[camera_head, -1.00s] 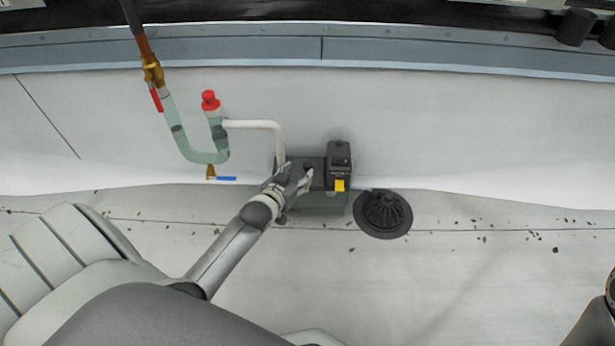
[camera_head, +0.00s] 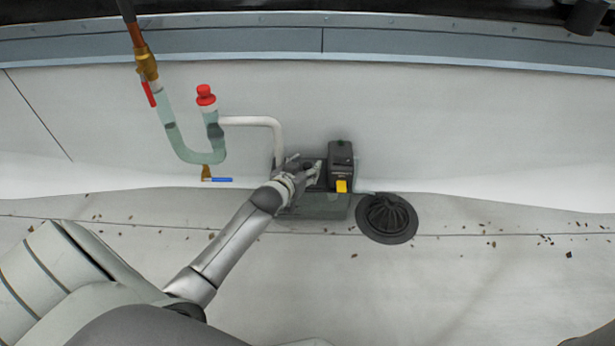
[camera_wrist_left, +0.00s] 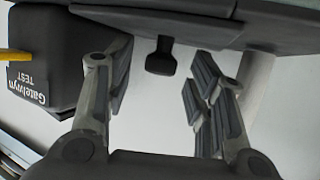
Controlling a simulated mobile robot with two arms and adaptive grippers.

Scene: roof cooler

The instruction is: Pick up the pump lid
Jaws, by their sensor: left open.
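The pump stands against the wall's foot, with a translucent greenish tank (camera_head: 322,206) and a black housing (camera_head: 341,160) with a yellow tab (camera_head: 342,186). The pump lid, apparently the dark flat top beside the housing, is mostly hidden by my left gripper (camera_head: 307,170) in the head view. In the left wrist view a dark slab (camera_wrist_left: 280,36) that looks like the lid crosses the top. A small dark knob-like piece (camera_wrist_left: 161,60) sticks out from it between my left gripper's open fingers, with gaps on both sides. My right gripper is out of view.
A white pipe (camera_head: 250,121) runs from the clear trap (camera_head: 190,150) with a red cap (camera_head: 205,95) down behind my left gripper. A blue-handled valve (camera_head: 218,180) hangs below the trap. A black domed drain strainer (camera_head: 388,218) lies right of the pump; debris dots the floor.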

